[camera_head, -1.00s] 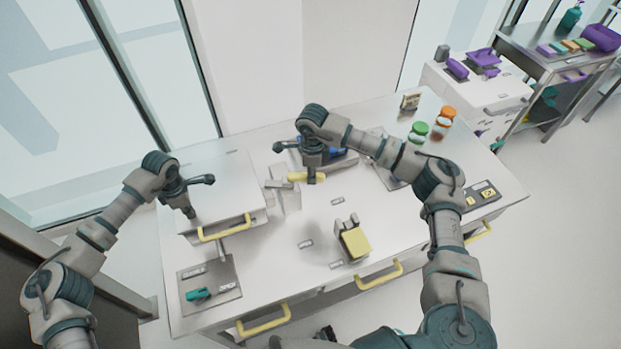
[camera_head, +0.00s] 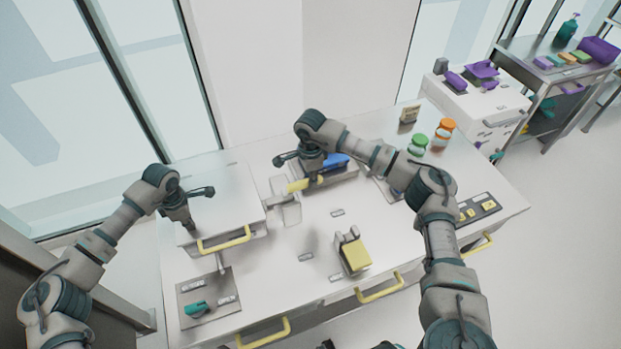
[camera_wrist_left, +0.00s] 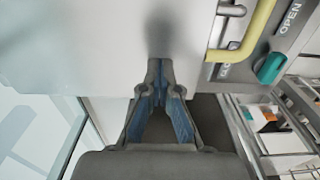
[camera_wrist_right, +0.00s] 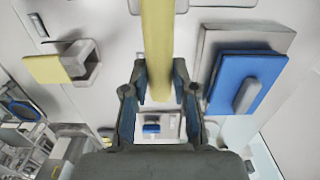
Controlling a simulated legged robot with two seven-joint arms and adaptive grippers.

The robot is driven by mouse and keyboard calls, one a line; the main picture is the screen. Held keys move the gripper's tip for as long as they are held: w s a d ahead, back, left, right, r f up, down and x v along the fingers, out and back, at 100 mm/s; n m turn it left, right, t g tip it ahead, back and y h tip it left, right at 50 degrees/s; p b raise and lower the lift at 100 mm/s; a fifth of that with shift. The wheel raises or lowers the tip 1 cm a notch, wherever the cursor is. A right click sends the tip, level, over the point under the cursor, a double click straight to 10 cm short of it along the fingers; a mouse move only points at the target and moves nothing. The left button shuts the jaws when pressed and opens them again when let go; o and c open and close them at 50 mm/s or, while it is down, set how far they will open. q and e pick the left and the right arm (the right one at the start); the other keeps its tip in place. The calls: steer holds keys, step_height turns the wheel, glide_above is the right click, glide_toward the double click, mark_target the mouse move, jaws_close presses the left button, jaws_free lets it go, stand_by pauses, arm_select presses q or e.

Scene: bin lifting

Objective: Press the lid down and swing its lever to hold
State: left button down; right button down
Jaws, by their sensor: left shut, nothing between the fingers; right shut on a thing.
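The lid (camera_head: 212,190) is a broad white slab with a yellow front handle (camera_head: 225,240); its white top also fills much of the left wrist view (camera_wrist_left: 85,40). My left gripper (camera_head: 192,227) is shut and empty, pointing down at the lid's left part; whether its tips touch is hard to tell. The lever is a yellow bar (camera_head: 298,186) beside a clear upright bracket (camera_head: 287,211), right of the lid. My right gripper (camera_head: 319,183) is shut on the lever's right end. In the right wrist view the lever (camera_wrist_right: 157,40) runs between the fingers.
A blue block on a grey base (camera_head: 337,162) stands just behind my right gripper. A yellow-faced block (camera_head: 355,254) stands at the front. A teal knob (camera_head: 195,308) sits on an open/closed plate at front left. Green- and orange-capped jars (camera_head: 418,144) stand at back right.

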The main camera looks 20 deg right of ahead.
arm_select(q)
steer(key=shift+s+f, duration=0.1)
steer(key=shift+f, duration=0.2)
arm_select(e)
steer(key=c, duration=0.9)
jaws_free()
step_height(320, 180, up, 12)
arm_select(q)
steer(key=shift+r+p, duration=0.3)
steer(key=shift+r, duration=0.2)
steer(key=shift+w+r+p, duration=0.2)
steer(key=shift+r+p, duration=1.3)
steer(key=shift+r, duration=1.7)
arm_select(e)
step_height(320, 180, up, 4)
steer(key=shift+w+f, duration=0.1)
steer(key=shift+f, duration=0.05)
